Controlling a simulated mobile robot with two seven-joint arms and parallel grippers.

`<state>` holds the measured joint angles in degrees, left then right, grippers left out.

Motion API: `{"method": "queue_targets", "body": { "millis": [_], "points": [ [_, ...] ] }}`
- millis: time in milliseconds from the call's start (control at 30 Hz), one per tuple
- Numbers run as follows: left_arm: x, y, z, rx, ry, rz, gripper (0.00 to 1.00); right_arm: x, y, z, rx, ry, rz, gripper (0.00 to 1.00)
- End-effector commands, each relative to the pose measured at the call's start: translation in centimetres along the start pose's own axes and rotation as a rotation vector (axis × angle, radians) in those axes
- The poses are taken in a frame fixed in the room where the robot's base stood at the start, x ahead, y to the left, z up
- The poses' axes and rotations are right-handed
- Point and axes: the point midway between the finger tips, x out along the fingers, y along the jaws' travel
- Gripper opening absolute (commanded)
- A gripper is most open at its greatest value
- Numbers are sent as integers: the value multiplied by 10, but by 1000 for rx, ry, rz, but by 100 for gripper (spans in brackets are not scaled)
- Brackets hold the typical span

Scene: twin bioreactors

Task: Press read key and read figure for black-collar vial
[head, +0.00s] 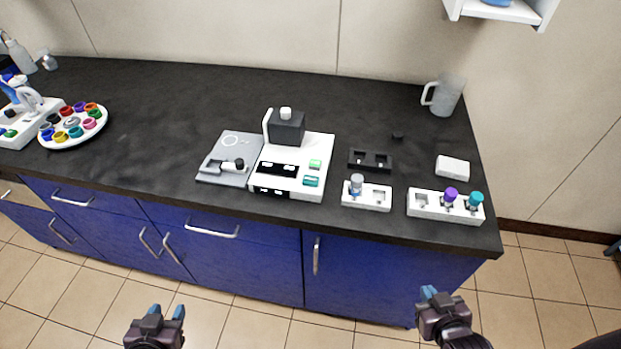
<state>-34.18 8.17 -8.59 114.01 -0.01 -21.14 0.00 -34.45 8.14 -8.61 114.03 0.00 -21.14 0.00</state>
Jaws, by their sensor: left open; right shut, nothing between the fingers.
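The reader (320,145) is a white instrument on the black bench, with a dark block on top and a dark display (277,170) whose figures are too small to read. Two green keys sit on its right side, an upper one (315,164) and a lower one (311,181); I cannot tell their labels. What looks like the black-collar vial (229,166) lies on the grey plate left of the reader, its dark end to the right. My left gripper (168,313) is open and my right gripper (428,292) is shut and empty. Both are in front of the bench, away from everything.
A white rack (378,198) holds a grey-capped vial; another (425,207) holds purple- and teal-capped vials. A black rack (370,161), a white box (452,167) and a jug (446,96) stand right. A round tray of coloured pots (73,142) is far left. Bench between is clear.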

Motion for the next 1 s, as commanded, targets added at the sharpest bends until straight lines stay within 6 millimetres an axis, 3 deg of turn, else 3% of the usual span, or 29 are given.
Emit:
{"method": "queue_targets", "body": {
  "millis": [1000],
  "points": [
    [-2,0,3,-1,-6,-1,43,0,0,0,0,1,0,0]
  ]
}}
